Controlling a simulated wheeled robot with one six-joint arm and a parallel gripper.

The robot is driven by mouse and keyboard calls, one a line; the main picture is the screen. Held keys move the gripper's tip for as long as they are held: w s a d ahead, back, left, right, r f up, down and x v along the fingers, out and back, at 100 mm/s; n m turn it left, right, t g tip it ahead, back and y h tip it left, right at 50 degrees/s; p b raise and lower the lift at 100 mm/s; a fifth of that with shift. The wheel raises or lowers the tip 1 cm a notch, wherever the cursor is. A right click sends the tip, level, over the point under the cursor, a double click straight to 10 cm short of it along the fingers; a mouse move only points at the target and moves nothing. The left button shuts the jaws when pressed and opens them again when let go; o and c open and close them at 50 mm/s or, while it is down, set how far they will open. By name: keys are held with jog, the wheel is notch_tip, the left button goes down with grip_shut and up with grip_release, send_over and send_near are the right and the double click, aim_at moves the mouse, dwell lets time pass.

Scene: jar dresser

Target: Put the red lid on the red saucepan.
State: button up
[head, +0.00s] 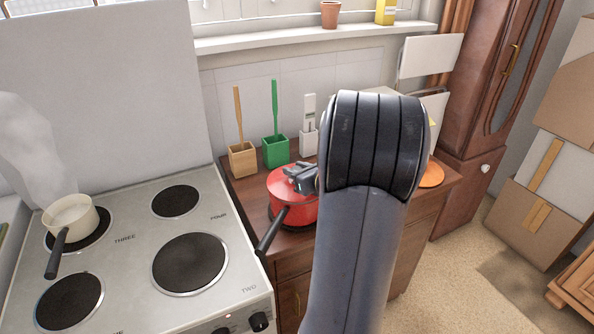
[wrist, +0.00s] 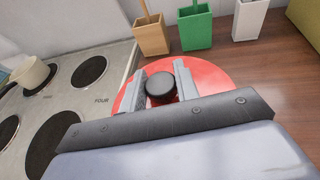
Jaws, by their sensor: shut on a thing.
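The red saucepan (head: 296,213) stands on the wooden dresser top, right of the stove, its black handle (head: 271,232) pointing toward the front left. The red lid (head: 281,183) lies over the saucepan's top; in the wrist view the lid (wrist: 215,76) shows as a red disc with a black knob (wrist: 161,87). My gripper (head: 297,176) is shut on the lid's knob, with one finger on each side of it in the wrist view (wrist: 162,84). My arm hides the right side of the pan. I cannot tell whether the lid rests fully on the rim.
Behind the pan stand a tan holder (head: 243,160), a green holder (head: 276,151) and a white holder (head: 309,142) with upright utensils. An orange disc (head: 432,175) lies right of my arm. A cream pan (head: 71,218) steams on the stove (head: 130,262).

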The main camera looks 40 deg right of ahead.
jog(key=shift+f+b, duration=0.3)
jog(key=shift+b, duration=0.15)
jog(key=shift+f, duration=0.15)
jog(key=o, duration=1.1)
jog(key=shift+r+p, duration=0.4)
jog(key=shift+r, duration=0.1)
jog(key=shift+s+r, duration=0.2)
jog(key=shift+r, duration=0.05)
jog(key=v, duration=1.1)
jog(key=shift+s, duration=0.3)
